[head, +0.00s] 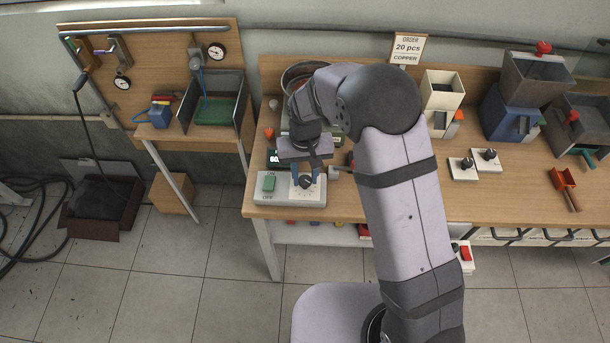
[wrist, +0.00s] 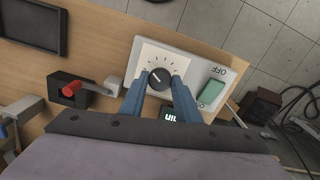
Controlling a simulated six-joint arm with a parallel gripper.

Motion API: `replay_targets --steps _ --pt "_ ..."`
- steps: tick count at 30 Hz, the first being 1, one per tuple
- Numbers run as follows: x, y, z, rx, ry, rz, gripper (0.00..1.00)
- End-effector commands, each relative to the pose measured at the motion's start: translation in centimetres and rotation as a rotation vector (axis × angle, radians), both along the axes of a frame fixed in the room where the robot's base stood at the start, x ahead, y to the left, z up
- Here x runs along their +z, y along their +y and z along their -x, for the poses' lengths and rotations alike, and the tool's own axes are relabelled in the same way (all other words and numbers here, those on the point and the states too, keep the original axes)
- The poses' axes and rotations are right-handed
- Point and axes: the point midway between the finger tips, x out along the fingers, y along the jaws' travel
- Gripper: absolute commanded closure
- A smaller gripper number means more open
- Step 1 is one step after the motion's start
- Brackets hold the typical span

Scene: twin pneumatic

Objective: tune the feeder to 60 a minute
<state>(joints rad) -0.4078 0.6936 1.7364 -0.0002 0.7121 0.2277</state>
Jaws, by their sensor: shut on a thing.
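The feeder's control box (head: 290,199) is a pale box at the left front of the bench. Its black dial knob (wrist: 160,78) sits on a white scale with tick marks in the wrist view. My gripper (wrist: 160,84) has its blue fingers on either side of the knob, shut on it. The gripper also shows above the box in the head view (head: 308,178). A dark display (head: 274,158) with lit digits is partly hidden, and I cannot read it surely. A green switch (wrist: 212,93) is beside the dial. The feeder bowl (head: 296,73) is partly behind my arm.
A small black fixture with a red knob (wrist: 70,89) is close to the box. A sign (head: 408,48) reads 20 pcs copper. A second bench with a green tray (head: 214,111) is at left.

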Motion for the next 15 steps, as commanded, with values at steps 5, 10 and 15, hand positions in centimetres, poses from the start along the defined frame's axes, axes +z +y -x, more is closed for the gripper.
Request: replay_targets --steps 5,10,15 --pt "0.04 0.02 -0.07 0.058 -0.002 0.0 0.93" --pt "0.06 0.02 -0.07 0.081 -0.002 0.0 0.93" --pt "0.08 0.02 -0.08 0.084 -0.002 0.0 0.93"
